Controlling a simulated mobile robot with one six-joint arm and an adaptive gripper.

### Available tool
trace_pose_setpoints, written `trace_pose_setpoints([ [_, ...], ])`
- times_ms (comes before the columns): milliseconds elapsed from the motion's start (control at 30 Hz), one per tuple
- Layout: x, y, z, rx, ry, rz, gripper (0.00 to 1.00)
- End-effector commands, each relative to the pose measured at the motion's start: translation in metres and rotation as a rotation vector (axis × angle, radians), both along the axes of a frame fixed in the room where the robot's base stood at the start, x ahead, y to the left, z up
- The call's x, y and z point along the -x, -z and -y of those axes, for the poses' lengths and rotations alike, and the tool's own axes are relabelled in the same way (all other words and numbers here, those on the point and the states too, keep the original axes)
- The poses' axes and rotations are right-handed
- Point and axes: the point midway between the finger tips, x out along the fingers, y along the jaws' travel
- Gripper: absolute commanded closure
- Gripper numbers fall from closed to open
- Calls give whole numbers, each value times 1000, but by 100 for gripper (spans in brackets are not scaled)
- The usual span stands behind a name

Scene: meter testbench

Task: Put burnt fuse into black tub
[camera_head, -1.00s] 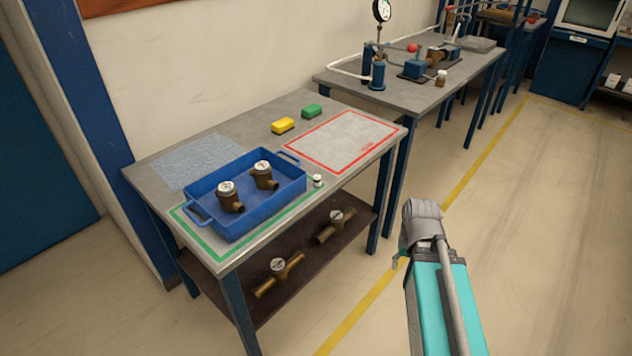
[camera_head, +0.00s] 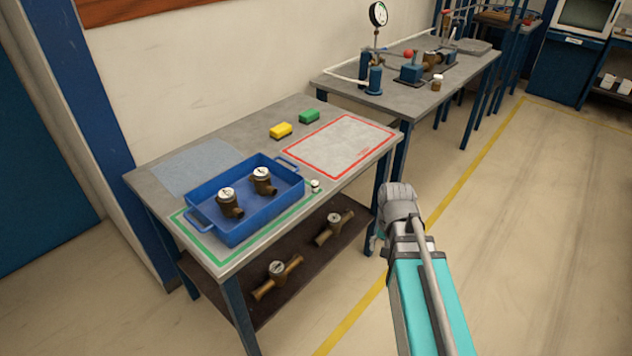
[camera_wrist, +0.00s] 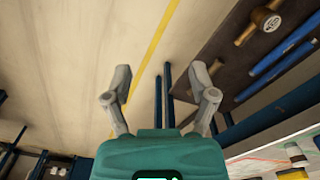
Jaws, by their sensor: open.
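I cannot make out a burnt fuse or a black tub in either view. A small white-topped item (camera_head: 315,186) stands at the front edge of the near table, right of the blue tray; it is too small to identify. My gripper (camera_wrist: 161,72) is open in the wrist view, with its two grey fingers spread and nothing between them. It is off the table's front right side, over the floor. In the head view, my arm mostly hides the gripper.
A second bench (camera_head: 395,92) bears a gauge rig. Floor at right is clear.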

Motion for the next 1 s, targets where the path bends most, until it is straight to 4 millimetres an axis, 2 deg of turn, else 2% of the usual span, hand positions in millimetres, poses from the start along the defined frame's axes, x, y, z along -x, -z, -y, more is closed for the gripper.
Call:
trace_pose_setpoints([
  [33, -18, -17, -8, 0, 38, 0, 26],
  [267, -78, -62, -51, 0, 278, 0, 26],
  [600, -159, -127, -129, 1, 648, -1, 26],
  [800, -195, -158, -175, 3, 839, -2, 26],
  [1000, -212, -172, -202, 3, 955, -2, 26],
])
